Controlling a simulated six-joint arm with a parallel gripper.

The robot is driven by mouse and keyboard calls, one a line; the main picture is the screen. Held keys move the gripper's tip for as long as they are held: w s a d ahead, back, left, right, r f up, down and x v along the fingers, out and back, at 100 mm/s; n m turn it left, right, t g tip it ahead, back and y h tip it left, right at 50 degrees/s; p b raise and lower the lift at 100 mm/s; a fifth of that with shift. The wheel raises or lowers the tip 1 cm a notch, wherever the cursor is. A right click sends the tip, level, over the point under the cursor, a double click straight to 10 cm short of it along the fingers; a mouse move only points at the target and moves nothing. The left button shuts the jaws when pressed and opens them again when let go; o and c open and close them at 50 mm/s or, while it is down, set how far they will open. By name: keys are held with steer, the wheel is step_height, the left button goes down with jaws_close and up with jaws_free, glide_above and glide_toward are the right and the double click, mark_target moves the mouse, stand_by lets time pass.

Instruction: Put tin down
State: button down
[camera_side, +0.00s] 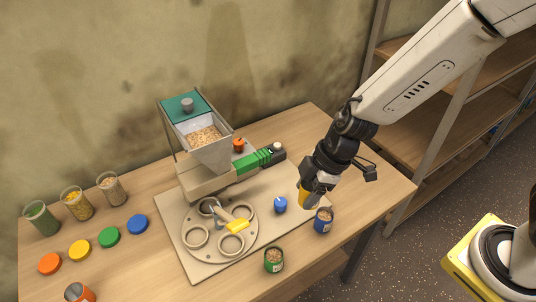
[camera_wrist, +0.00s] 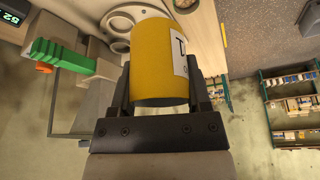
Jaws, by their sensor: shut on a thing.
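A yellow tin (camera_wrist: 156,62) with a white label fills the space between the fingers in the wrist view. My gripper (camera_wrist: 160,88) is shut on it. In the side view, my gripper (camera_side: 313,184) holds the yellow tin (camera_side: 304,196) over the right part of the work, mostly covered by the wrist. A blue tin (camera_side: 323,221) with grainy contents stands at the table's right front. A green tin (camera_side: 274,260) stands at the front edge. The height of the held tin above the surface is hard to tell.
A pale board (camera_side: 179,239) bears a disc with ring holders (camera_side: 232,244), a hopper (camera_side: 209,146) and a blue knob (camera_side: 280,205). Jars (camera_side: 77,204) and coloured lids (camera_side: 109,237) stand at the left. An orange tin (camera_side: 78,292) is at the lower left. Bare wood (camera_side: 370,185) lies at the right.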

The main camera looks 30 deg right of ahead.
stand_by(0.5)
steer(key=shift+w+a+f, duration=0.9)
steer(key=shift+a+f, duration=0.45)
steer(key=shift+a, duration=0.35)
glide_above(239, 215)
steer(key=s, duration=0.1)
steer(key=f, duration=0.8)
steer(key=shift+s+d+f, duration=0.15)
steer(key=shift+d+f, duration=0.1)
steer(key=shift+d, duration=0.1)
steer(key=shift+w+a+f, duration=0.2)
steer(key=shift+w+f, duration=0.2)
steer(key=shift+f, duration=0.05)
steer(key=shift+w+a+f, duration=0.1)
steer(key=shift+w+f, duration=0.15)
steer(key=shift+f, duration=1.55)
steer(key=shift+f, duration=0.2)
